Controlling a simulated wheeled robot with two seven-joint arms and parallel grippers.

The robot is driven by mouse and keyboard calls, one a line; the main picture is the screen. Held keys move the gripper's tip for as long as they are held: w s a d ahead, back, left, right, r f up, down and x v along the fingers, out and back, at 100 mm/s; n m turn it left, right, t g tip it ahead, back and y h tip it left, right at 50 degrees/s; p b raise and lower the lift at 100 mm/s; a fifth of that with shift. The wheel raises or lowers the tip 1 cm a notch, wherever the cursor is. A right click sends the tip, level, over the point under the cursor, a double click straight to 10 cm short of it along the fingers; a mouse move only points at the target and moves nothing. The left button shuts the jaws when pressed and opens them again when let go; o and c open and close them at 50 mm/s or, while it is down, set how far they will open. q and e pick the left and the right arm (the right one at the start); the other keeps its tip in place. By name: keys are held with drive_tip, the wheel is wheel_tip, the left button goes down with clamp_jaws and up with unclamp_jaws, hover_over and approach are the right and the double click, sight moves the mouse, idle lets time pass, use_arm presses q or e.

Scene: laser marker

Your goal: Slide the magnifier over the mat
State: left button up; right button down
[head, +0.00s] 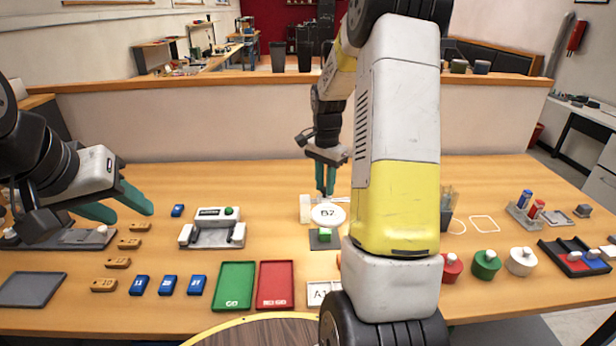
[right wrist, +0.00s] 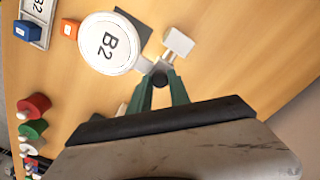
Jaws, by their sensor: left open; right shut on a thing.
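The magnifier (head: 328,214) has a round, pale head showing "B2"; it also shows in the right wrist view (right wrist: 107,43). My right gripper (head: 325,192) is shut on its short handle, also seen in the right wrist view (right wrist: 160,84). The dark square mat (head: 316,244) lies just in front of the magnifier in the head view, with a green block (head: 324,236) on it. In the right wrist view the round head partly covers the mat (right wrist: 138,24). I cannot tell the magnifier's height above the table. My left gripper (head: 122,205) is open and empty at the left.
A white block (head: 306,206) stands close beside the magnifier. A green tray (head: 233,287) and a red tray (head: 275,286) lie in front left. A grey device (head: 213,237) stands further left. My right forearm hides part of the table right of the mat.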

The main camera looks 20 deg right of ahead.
drive_tip(key=shift+w+a, duration=0.15)
drive_tip(key=shift+a, duration=0.35)
drive_tip(key=c, duration=1.2)
unclamp_jaws()
drive_tip(key=shift+a, duration=0.1)
drive_tip(key=shift+r, duration=3.95)
